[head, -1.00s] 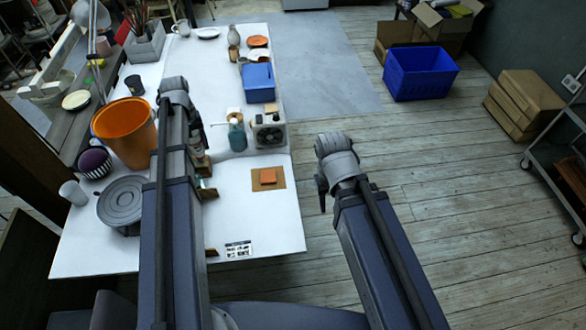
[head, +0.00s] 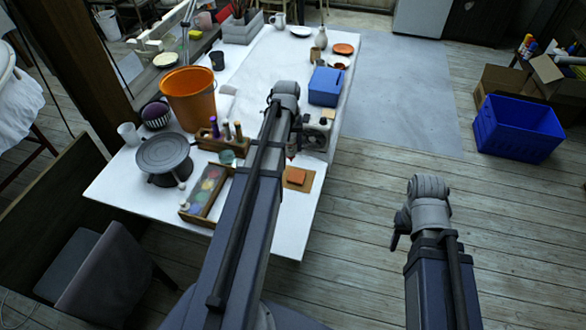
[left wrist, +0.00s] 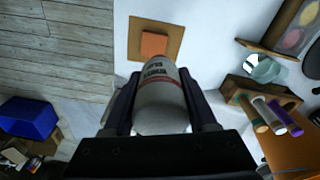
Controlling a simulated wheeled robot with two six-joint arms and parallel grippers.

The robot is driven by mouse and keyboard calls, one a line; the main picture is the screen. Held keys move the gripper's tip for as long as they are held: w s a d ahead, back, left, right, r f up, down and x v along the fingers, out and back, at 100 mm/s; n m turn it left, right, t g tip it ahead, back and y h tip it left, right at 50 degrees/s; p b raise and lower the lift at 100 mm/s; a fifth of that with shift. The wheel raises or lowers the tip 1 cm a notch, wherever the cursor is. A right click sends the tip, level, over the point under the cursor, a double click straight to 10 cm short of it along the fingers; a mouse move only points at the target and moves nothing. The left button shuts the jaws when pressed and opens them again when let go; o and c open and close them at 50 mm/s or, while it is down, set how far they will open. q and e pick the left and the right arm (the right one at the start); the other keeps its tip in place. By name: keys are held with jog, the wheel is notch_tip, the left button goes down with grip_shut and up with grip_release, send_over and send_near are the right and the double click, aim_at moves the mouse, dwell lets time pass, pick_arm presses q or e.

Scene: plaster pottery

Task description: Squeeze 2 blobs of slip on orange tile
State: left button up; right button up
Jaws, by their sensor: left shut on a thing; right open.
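The orange tile (head: 296,175) lies flat on a brown board (head: 317,181) near the right edge of the white table. In the left wrist view the tile (left wrist: 153,44) lies on its board (left wrist: 176,31) just beyond the bottle. My left gripper (left wrist: 160,92) is shut on a white slip bottle (left wrist: 160,107) with red and dark lettering. The bottle points toward the tile, its tip hidden by its body; no slip shows on the tile. In the head view my arm mostly hides this gripper. My right gripper (head: 396,232) is open and empty, off the table over the floor.
A wooden holder (left wrist: 236,88) with several coloured bottles stands near a glass jar (left wrist: 262,68) and a paint tray (head: 206,194). A blue box (head: 326,86), orange bucket (head: 188,98) and grey turntable (head: 165,153) occupy the table.

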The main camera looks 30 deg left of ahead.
aim_at(290, 158)
pick_arm(q)
jog(key=shift+t, duration=0.8)
notch_tip(290, 158, down, 7)
jog(key=b, duration=0.5)
jog(key=shift+s, duration=0.15)
pick_arm(e)
notch_tip(290, 158, down, 8)
jog(key=shift+r, duration=0.2)
pick_arm(q)
jog(key=shift+f+b, duration=0.25)
jog(key=shift+b, duration=0.2)
pick_arm(e)
jog(key=shift+f, duration=0.2)
pick_arm(q)
jog(key=shift+b+x, duration=0.9)
jog(key=shift+s, duration=0.25)
pick_arm(e)
jog(key=shift+f, duration=0.9)
pick_arm(q)
jog(key=shift+o, duration=0.6)
grip_shut()
